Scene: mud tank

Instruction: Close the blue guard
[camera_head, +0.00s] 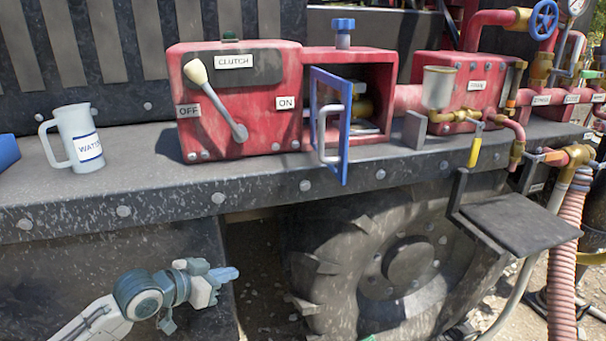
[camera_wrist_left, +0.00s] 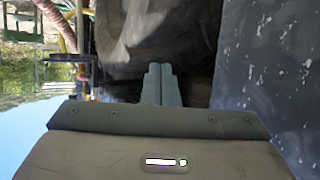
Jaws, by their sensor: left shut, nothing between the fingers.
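The blue guard (camera_head: 345,128) is a blue-framed door on the front of a red box (camera_head: 391,92) in the head view. It stands open, swung out toward me, with a pale grey handle (camera_head: 322,133) on its left side. The box opening behind it shows a dark inside with a brass part. My left gripper (camera_head: 228,273) is below the deck edge, lower left of the guard and well apart from it. Its fingers are together and empty, also in the left wrist view (camera_wrist_left: 161,83). My right gripper is not in view.
Left of the guard is the red clutch box (camera_head: 240,128) with a lever (camera_head: 218,100). A white water jug (camera_head: 78,138) stands on the deck (camera_head: 110,180). A grey cup and brass valves are to the right. A large tyre (camera_head: 350,250) is below.

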